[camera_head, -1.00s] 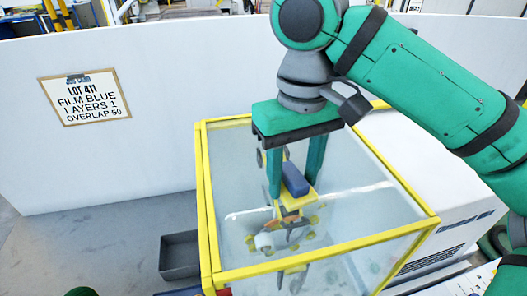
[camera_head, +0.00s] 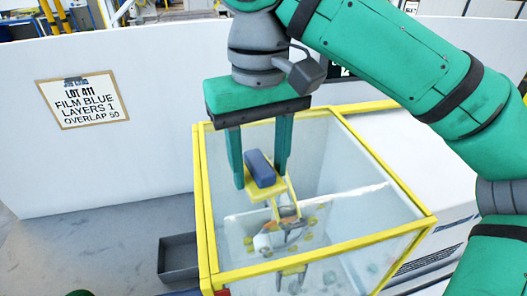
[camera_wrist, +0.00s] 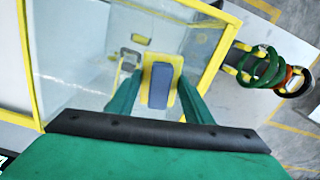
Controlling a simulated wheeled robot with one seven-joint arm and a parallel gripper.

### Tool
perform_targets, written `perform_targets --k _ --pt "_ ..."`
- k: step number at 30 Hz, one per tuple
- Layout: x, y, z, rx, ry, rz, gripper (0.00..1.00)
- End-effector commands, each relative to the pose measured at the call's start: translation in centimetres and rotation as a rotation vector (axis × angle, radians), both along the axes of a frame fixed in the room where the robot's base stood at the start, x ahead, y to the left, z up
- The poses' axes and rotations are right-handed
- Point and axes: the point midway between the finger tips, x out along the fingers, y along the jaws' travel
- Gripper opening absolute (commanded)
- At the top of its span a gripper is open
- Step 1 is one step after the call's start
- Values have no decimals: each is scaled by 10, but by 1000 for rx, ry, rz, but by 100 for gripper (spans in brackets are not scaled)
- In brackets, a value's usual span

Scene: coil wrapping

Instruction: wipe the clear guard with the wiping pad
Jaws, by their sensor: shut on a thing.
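The clear guard (camera_head: 320,263) is a see-through box with a yellow frame, below my arm in the head view. Its yellow frame also shows in the wrist view (camera_wrist: 217,72). The wiping pad (camera_head: 260,168) has a blue block on a yellow plate, and it also shows in the wrist view (camera_wrist: 160,84). My gripper (camera_head: 263,178) points down and is shut on the pad, one finger on each side. The pad is over the left part of the guard in the head view. I cannot tell whether it touches the clear panel. Blurred metal and yellow parts show through the panel.
A white wall with a lot sign (camera_head: 82,98) runs behind. A white cabinet (camera_head: 400,150) adjoins the guard on the right. Green and dark rings (camera_wrist: 262,68) lie beyond the guard in the wrist view.

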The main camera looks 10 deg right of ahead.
Motion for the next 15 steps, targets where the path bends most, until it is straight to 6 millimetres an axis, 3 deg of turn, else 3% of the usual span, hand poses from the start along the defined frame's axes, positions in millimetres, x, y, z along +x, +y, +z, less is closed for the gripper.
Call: perform_targets --k 15 --pt "1 11 41 0 -1 23 25"
